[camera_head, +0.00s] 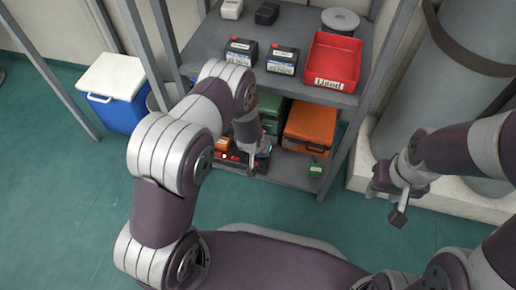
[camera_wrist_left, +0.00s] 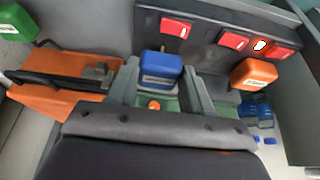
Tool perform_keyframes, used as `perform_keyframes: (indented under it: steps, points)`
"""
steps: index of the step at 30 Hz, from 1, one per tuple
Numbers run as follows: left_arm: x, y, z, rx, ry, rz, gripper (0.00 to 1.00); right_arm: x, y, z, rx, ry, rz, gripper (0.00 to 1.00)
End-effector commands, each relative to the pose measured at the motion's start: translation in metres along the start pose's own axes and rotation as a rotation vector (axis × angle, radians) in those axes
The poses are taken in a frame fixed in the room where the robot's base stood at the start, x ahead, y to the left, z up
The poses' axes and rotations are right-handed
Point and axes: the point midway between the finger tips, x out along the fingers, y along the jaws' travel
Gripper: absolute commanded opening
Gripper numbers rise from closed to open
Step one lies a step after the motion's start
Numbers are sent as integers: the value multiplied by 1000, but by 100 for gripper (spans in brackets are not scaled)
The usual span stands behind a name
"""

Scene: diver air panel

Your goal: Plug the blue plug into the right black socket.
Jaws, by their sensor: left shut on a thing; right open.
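The blue plug (camera_wrist_left: 161,70), with a pale label, sits between the two fingers of my left gripper (camera_wrist_left: 160,95) in the left wrist view. The gripper is shut on it, just in front of a dark panel (camera_wrist_left: 205,25) bearing several red labelled pieces (camera_wrist_left: 235,41). I cannot tell whether the plug touches the panel. The black sockets cannot be made out clearly. In the head view my left gripper (camera_head: 255,163) is low at the shelf unit, and the plug is hidden there. My right gripper (camera_head: 399,207) is open and empty, off to the right above the floor.
The upper shelf holds a red bin (camera_head: 333,62) and dark boxes (camera_head: 282,60).

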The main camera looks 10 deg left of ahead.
Motion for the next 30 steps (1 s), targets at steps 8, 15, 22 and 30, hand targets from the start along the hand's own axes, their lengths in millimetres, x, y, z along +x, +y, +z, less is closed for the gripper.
perform_keyframes:
  steps: [8, 15, 22, 30]
  points:
    - [2, 0, 1, 0, 0, 0, 14, 1, 0, 0, 0, 0, 0, 43]
    - [5, 0, 2, 0, 0, 0, 14, 2, 0, 0, 0, 0, 0, 43]
    - [6, 0, 2, 0, 0, 0, 14, 1, 0, 0, 0, 0, 0, 43]
    - [7, 0, 3, 0, 0, 0, 14, 2, 0, 0, 0, 0, 0, 43]
